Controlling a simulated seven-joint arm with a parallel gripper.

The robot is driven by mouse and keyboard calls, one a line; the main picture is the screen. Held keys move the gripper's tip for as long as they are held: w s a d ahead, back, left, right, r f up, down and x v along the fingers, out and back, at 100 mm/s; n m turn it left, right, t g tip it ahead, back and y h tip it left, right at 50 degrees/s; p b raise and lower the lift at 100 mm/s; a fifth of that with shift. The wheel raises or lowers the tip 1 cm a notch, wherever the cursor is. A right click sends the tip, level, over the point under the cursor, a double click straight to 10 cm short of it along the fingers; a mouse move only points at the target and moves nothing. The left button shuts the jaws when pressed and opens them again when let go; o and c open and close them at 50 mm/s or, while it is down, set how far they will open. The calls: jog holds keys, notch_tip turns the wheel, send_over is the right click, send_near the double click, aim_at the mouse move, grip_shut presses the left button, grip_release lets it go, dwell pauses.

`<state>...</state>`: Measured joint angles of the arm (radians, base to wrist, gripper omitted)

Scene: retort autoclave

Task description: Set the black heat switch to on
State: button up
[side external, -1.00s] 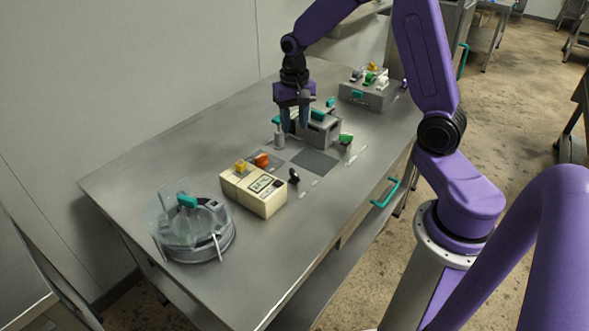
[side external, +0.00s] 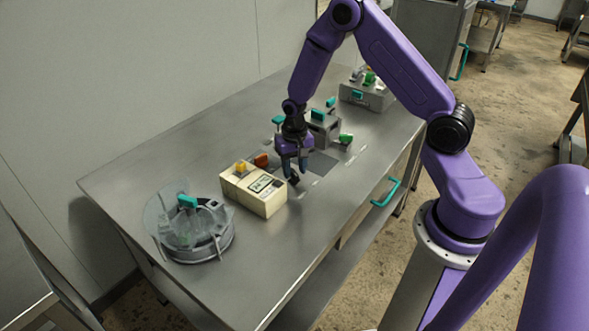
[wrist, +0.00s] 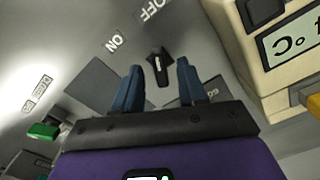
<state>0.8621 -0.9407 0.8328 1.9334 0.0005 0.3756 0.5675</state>
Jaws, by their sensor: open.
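The black heat switch (wrist: 159,66) is a small dark lever on the steel tabletop. In the wrist view it stands in the gap between my fingertips, just beyond them, with "ON" (wrist: 116,43) and "OFF" (wrist: 154,9) printed on the table past it. I cannot tell which label it is set to. In the side view the switch (side external: 295,181) is partly hidden by my fingers. My gripper (side external: 292,172) is open and points down right over the switch. I cannot tell whether the fingers touch it.
A cream box with a display (side external: 252,190) stands close to the left of my gripper. A round vessel with a clear lid (side external: 195,238) is at the front left. A grey unit (side external: 324,130) and a green-topped part (side external: 345,139) stand behind. The table's front right is clear.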

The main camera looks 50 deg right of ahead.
jog(key=shift+f, duration=0.4)
grip_shut()
jog(key=shift+n, duration=0.3)
jog(key=n, duration=0.4)
jog(key=shift+n, duration=0.3)
jog(key=n, duration=0.5)
jog(key=shift+d+n, duration=0.1)
jog(key=shift+n, duration=0.3)
grip_release()
